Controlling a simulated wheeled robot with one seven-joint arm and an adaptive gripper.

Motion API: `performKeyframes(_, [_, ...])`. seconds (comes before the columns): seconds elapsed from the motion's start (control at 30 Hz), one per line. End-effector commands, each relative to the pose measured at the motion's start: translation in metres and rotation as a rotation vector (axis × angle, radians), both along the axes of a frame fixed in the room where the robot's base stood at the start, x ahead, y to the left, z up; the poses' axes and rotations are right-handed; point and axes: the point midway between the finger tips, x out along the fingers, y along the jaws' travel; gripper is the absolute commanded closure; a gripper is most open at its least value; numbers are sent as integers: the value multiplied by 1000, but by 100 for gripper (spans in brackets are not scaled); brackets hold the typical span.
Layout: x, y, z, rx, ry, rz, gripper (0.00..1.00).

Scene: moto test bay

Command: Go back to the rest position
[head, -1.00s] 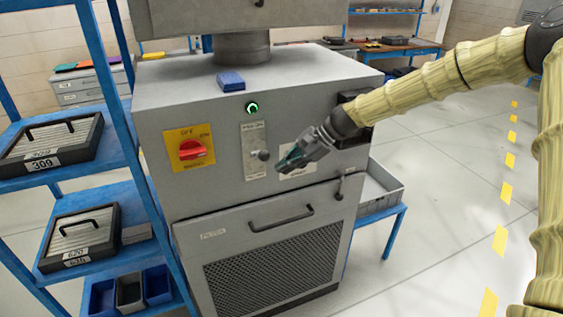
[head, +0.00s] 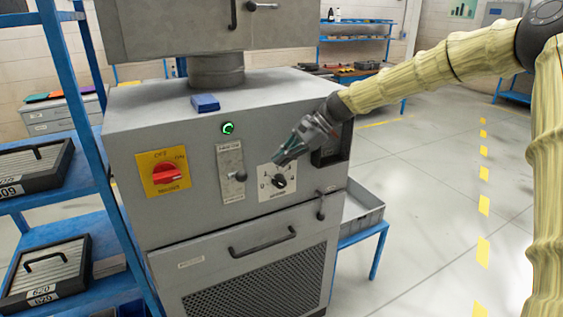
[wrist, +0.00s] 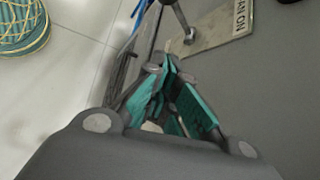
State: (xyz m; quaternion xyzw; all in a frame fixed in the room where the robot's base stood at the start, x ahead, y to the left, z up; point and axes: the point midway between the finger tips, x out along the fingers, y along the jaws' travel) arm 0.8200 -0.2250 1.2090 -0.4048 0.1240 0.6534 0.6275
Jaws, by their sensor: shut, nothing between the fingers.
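Whether the fingertips touch the panel cannot be told. Left of it are a small lever (head: 240,175) on a metal plate and a red rotary switch (head: 166,173) on a yellow plate. The lever's plate also shows in the wrist view (wrist: 215,27). A round button (head: 228,128) glows green above the lever.
A blue rack (head: 62,120) with numbered cases stands close on the left. A grey bin (head: 362,212) on a blue stand is right of the cabinet. A blue box (head: 205,103) lies on the cabinet top. The floor (head: 425,200) to the right is open, with yellow dashes.

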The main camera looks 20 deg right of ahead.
Motion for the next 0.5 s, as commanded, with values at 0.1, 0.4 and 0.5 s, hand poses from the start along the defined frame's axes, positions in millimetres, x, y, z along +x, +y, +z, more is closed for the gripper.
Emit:
performKeyframes(0.1, [0,0,0,0,0,0,100])
performKeyframes(0.4, [-16,16,-82,-94,-10,32,100])
performKeyframes(0.5, [-32,25,-138,-161,-24,62,100])
